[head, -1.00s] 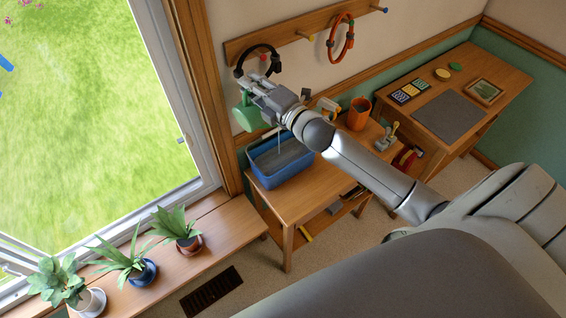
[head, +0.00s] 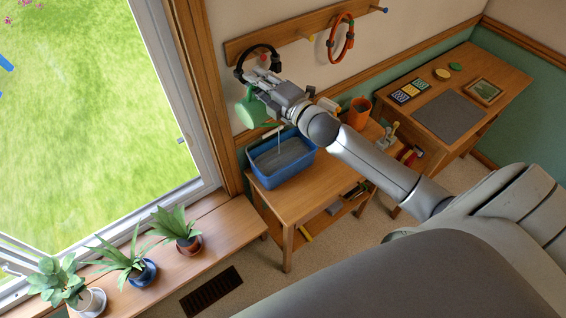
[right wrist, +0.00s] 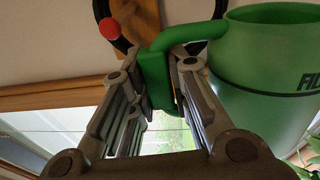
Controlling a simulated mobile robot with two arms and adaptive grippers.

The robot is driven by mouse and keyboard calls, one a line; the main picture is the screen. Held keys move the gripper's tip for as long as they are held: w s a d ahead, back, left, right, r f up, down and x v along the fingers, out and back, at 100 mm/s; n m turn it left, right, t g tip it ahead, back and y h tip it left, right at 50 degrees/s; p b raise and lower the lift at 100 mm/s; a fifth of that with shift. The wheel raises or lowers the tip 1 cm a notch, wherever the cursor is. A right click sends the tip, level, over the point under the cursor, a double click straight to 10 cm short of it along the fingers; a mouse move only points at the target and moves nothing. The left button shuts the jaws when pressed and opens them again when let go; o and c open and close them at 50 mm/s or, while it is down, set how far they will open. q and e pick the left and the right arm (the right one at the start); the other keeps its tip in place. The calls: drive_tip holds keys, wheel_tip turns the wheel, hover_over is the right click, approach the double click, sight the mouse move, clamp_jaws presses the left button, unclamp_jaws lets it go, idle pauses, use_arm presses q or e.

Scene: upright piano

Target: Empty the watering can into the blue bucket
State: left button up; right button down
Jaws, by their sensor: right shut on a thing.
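The green watering can (head: 250,112) hangs tilted in the air above the far-left edge of the blue bucket (head: 291,171). A thin pale stream falls from near its whitish spout end (head: 271,132) into the bucket. The bucket is a rectangular tub with grey contents, standing on a wooden table. My right gripper (head: 259,89) is shut on the can's handle and partly covers the can. In the right wrist view, the handle (right wrist: 157,65) sits between the fingers, with the can's body (right wrist: 265,75) to the right. My left gripper is out of view.
A black ring (head: 257,52) and a red ring (head: 341,38) hang on the wall rack, the black one close to my right gripper. An orange pot (head: 359,113) and small tools share the table. Potted plants (head: 120,263) line the window ledge at left.

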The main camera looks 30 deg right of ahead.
sight(242, 104)
drive_tip(key=shift+d+r, duration=0.15)
drive_tip(key=shift+d, duration=0.05)
drive_tip(key=a+f+n, duration=0.1)
drive_tip(key=a, duration=0.1)
drive_tip(key=a+n+b, duration=0.1)
drive_tip(key=a, duration=0.1)
drive_tip(key=s+a+f+n, duration=0.1)
drive_tip(key=a, duration=0.1)
drive_tip(key=shift+f+b, duration=0.35)
drive_tip(key=a+f+n+b, duration=0.3)
drive_tip(key=f+n+b, duration=0.1)
drive_tip(key=f, duration=0.3)
drive_tip(key=s+a+f+n+b, duration=0.1)
drive_tip(key=a+f+n+b, duration=0.2)
drive_tip(key=f+n+b, duration=0.2)
drive_tip(key=a+f+n+b, duration=0.3)
drive_tip(key=f+n+b, duration=0.1)
drive_tip(key=f, duration=0.7)
drive_tip(key=shift+s+n+g+b, duration=0.3)
drive_tip(key=shift+n+b, duration=0.05)
drive_tip(key=shift+n, duration=0.15)
